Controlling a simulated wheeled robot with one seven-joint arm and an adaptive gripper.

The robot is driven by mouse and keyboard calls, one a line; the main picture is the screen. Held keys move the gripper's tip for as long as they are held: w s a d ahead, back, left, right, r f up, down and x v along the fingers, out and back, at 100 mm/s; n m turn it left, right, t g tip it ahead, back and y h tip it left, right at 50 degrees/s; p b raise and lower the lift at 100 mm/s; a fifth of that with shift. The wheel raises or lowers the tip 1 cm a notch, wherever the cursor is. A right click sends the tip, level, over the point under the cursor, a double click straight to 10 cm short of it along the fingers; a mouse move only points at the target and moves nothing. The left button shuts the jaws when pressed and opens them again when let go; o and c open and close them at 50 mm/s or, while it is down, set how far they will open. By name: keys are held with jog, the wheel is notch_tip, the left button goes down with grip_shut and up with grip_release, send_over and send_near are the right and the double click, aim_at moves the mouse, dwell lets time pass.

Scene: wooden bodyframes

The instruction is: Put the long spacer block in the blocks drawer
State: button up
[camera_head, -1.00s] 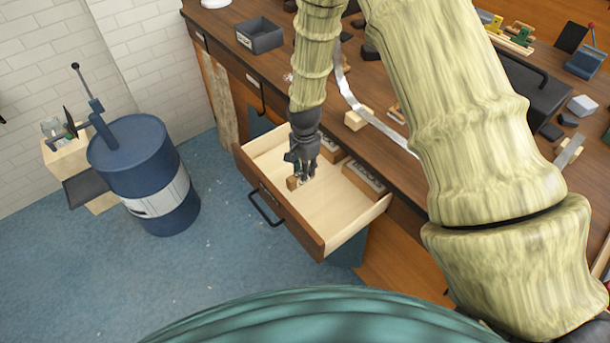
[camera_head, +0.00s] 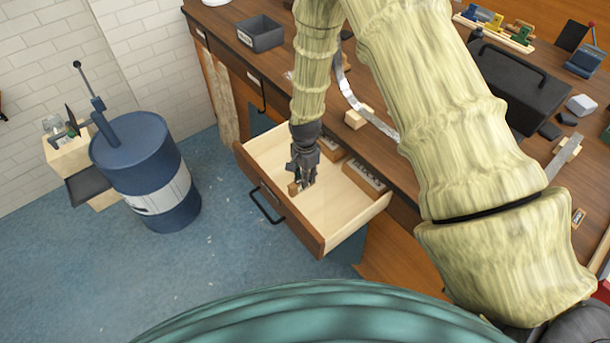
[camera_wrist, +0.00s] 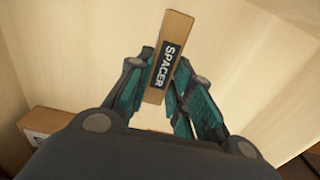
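The long spacer block (camera_head: 293,188) is a brown wooden bar with a black SPACER label, clear in the wrist view (camera_wrist: 178,32). The block stands out beyond the fingertips, over the pale drawer floor. I cannot tell whether it touches the floor.
Other labelled blocks (camera_head: 363,178) lie along the drawer's back side; one shows at lower left in the wrist view (camera_wrist: 60,137). The drawer's right front is bare. The workbench (camera_head: 285,85) rises behind it. A blue drum (camera_head: 150,180) stands on the floor to the left.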

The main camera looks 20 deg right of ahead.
jog(key=o, duration=0.4)
jog(key=shift+c, duration=0.2)
notch_tip(320, 180, up, 12)
jog(key=b, duration=0.4)
jog(key=shift+r, duration=0.15)
dwell(0.4)
